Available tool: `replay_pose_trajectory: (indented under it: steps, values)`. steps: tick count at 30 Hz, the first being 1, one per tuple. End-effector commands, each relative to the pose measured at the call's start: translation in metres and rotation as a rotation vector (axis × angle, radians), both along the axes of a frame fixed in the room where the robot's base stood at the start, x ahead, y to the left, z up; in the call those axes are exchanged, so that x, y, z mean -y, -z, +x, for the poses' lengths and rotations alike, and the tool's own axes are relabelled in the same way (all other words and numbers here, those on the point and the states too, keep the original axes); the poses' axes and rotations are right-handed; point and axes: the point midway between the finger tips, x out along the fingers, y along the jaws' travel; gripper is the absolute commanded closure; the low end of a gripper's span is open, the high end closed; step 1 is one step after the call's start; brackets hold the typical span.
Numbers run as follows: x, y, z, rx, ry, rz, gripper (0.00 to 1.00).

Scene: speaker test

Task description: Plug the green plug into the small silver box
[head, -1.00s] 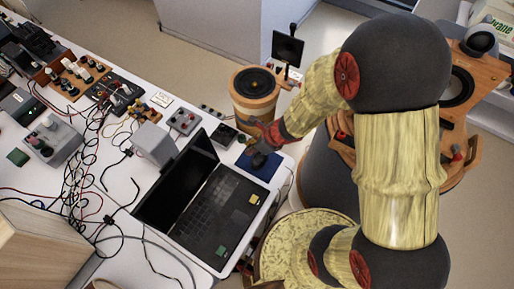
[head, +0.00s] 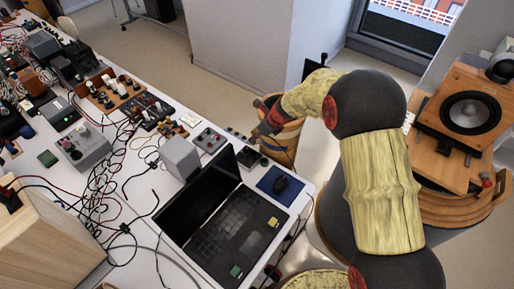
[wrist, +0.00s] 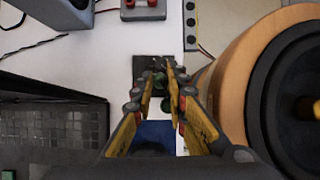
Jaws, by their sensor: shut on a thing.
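My gripper (wrist: 164,80) is shut on a small dark green thing (wrist: 160,82), likely the green plug; the fingers hide most of it. In the head view my gripper (head: 258,137) is over the table's far right corner, left of the wooden drum. A dark square (wrist: 140,66) lies below the fingertips, and the height between them is unclear. A small grey-silver box with red knobs (head: 208,140) stands to the left of the gripper; it also shows at the top of the wrist view (wrist: 143,10). A taller plain grey box (head: 180,158) stands behind the laptop.
An open laptop (head: 235,228) stands in front, with a blue mat and dark mouse (head: 280,184) to its right. A wooden drum with a speaker (wrist: 262,70) is close on the gripper's right. Loose cables (head: 105,180) and several instruments crowd the table's left.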

Motion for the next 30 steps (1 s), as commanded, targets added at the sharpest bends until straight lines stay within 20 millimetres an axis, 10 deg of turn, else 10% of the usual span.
replay_pose_trajectory:
  steps: [30]
  values:
    - [0.000,0.044,0.000,0.002,0.038,0.000,1.00]
